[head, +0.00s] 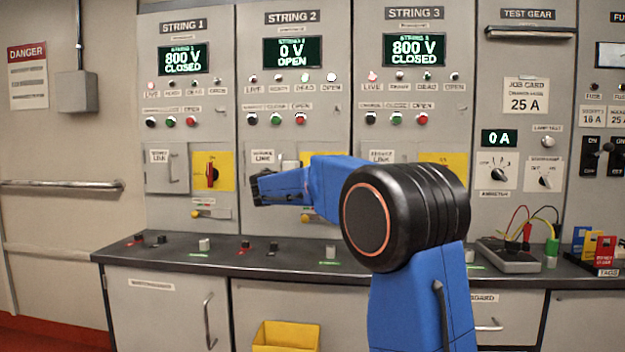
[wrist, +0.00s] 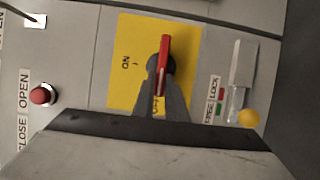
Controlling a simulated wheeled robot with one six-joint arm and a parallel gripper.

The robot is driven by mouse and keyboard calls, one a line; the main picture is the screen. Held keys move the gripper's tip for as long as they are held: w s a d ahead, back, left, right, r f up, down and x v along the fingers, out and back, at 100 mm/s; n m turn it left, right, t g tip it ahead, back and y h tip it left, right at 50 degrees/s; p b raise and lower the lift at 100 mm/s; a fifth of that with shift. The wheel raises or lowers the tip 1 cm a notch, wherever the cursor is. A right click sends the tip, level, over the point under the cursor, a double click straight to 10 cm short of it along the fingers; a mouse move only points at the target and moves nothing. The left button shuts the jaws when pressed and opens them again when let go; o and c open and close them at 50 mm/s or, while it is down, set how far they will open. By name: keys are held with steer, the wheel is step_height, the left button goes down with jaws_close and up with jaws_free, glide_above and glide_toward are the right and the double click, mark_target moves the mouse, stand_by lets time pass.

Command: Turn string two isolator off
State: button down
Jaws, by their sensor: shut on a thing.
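The string two isolator's red handle (wrist: 165,52) stands on a yellow plate (wrist: 188,35) in the wrist view. The handle lies crosswise to the panel's upright, its lower end in the picture by the partly hidden OFF mark. The ON mark (wrist: 125,62) is off to its left. My gripper (wrist: 161,88) is shut on the handle, its grey fingers on either side. In the head view my gripper (head: 264,188) is at the STRING 2 panel, and my arm hides the handle. The STRING 2 display (head: 292,52) reads 0 V OPEN.
Beside the plate are a lock slot with a pale metal piece (wrist: 241,70) and a yellow knob (wrist: 249,118). A red OPEN button (wrist: 42,95) is on the other side. STRING 1 (head: 186,60) and STRING 3 (head: 414,48) displays read 800 V CLOSED. A dark counter (head: 225,254) runs below.

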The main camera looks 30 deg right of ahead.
steer(key=c, duration=1.8)
jaws_free()
steer(key=v, duration=1.7)
steer(key=shift+s+a+f, duration=0.15)
steer(key=shift+a+f, duration=0.05)
steer(key=shift+s, duration=0.1)
steer(key=s+d+f+m+g+y, duration=0.1)
steer(key=s+d+f+g+y, duration=0.15)
steer(key=s+f, duration=0.7)
steer(key=s+d+f+m+g+y, duration=0.2)
steer(key=s+d+f+y, duration=0.35)
steer(key=s, duration=0.75)
steer(key=s+a+f+m+y, duration=0.2)
steer(key=s+a+f, duration=0.4)
steer(key=s+f, duration=0.4)
steer(key=s+a+f+m+y, duration=0.1)
steer(key=s+a+f+y, duration=0.4)
steer(key=s+f, duration=0.5)
steer(key=shift+s+a+m, duration=0.4)
steer(key=shift+s+a, duration=0.7)
steer(key=shift+a, duration=0.05)
